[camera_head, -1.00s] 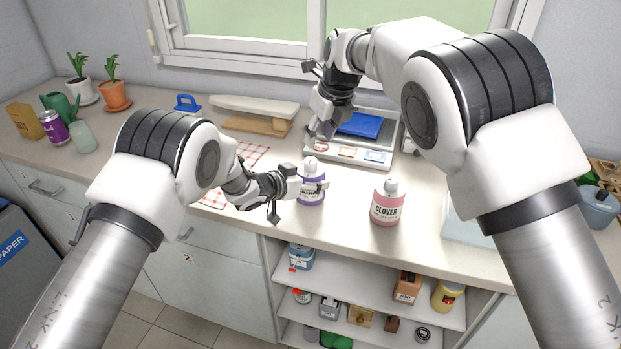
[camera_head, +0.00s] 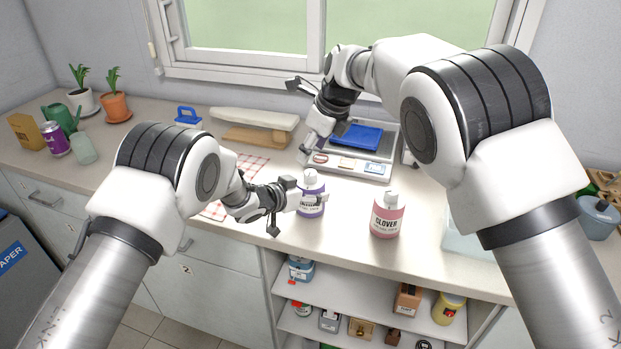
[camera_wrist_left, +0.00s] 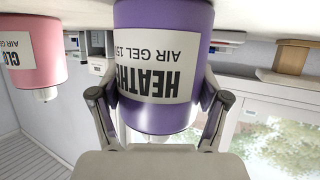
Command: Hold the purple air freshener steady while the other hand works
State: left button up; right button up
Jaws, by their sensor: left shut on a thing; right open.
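The purple air freshener (camera_head: 311,181) is a bottle with a white cap, upright on the counter in the head view. My left gripper (camera_head: 306,200) is shut around its body. In the left wrist view the purple bottle (camera_wrist_left: 186,30), with a white label reading "HEATH… AIR GEL 150", appears upside down between the two fingers (camera_wrist_left: 160,110). Part of the label is hidden by its curve. My right gripper (camera_head: 321,146) is open and empty, behind the purple bottle, over the left side of a grey tray-like device (camera_head: 348,171).
A pink bottle labelled "CLOVER" (camera_head: 387,217) stands right of the purple one, also in the left wrist view (camera_wrist_left: 36,75). A checkered cloth (camera_head: 252,162) lies left. The counter's front edge is close; shelves are below.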

notch_tip(320, 180, down, 3)
jog(key=s+a+n+g+y, duration=0.1)
jog(key=s+a+n+y, duration=0.2)
jog(key=n+y, duration=0.15)
jog(key=m+t+y, duration=0.3)
jog(key=m+t, duration=0.2)
jog(key=t, duration=0.1)
send_near(312, 173)
jog(key=x, duration=1)
jog(key=shift+a, duration=0.15)
grip_shut()
